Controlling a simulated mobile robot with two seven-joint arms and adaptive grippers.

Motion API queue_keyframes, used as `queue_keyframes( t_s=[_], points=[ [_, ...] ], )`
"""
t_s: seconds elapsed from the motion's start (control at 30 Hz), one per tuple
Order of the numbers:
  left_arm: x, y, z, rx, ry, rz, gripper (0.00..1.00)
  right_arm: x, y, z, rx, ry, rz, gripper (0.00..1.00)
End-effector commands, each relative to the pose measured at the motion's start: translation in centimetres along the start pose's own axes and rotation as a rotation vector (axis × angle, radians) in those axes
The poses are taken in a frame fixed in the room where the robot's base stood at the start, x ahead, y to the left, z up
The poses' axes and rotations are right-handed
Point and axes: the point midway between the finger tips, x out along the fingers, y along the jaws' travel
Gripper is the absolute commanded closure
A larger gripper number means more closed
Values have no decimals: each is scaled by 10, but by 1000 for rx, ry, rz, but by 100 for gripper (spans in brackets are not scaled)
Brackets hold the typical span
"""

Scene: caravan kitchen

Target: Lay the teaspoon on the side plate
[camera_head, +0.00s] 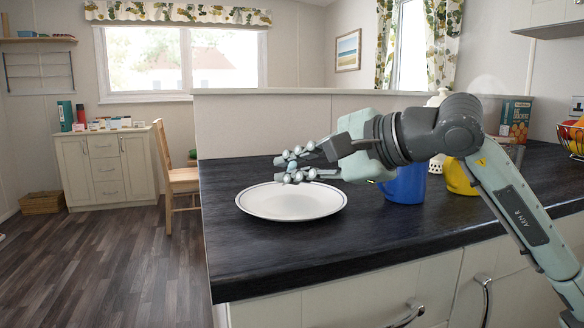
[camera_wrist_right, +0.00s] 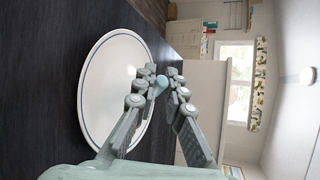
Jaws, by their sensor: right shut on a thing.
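The side plate (camera_head: 292,206), white with a thin dark rim line, lies flat on the dark worktop. It also shows at the left of the right wrist view (camera_wrist_right: 108,85), and it looks empty. My right gripper (camera_head: 290,168) is above the plate's far part, reaching in from the right. Its fingers are shut on the teaspoon (camera_wrist_right: 160,84), of which only a small pale blue part shows between the fingertips. The rest of the teaspoon is hidden or too small to make out. The held part looks clear of the plate. My left gripper is in neither view.
A blue mug (camera_head: 406,186) and a yellow mug (camera_head: 459,180) stand right of the plate, below my right arm. A fruit basket (camera_head: 573,138) and a box (camera_head: 514,120) are at the back right. The worktop (camera_head: 300,250) in front of the plate is clear.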

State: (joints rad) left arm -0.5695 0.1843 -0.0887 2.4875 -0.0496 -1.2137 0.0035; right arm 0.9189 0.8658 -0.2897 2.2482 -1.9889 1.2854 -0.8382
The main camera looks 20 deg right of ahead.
Motion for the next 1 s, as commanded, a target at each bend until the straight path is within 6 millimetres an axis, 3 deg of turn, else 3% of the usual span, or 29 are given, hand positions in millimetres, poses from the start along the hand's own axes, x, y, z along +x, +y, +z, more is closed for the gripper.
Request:
queue_keyframes(
  t_s=[0.43,0.47,0.63,1.0],
  points=[
    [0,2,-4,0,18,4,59,0,0,0,0,0,0,100],
    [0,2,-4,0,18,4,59,0,0,0,0,0,0,86],
    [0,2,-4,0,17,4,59,0,0,0,0,0,0,65],
    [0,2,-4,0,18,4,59,-5,0,-1,-1,2,-1,65]
  ],
)
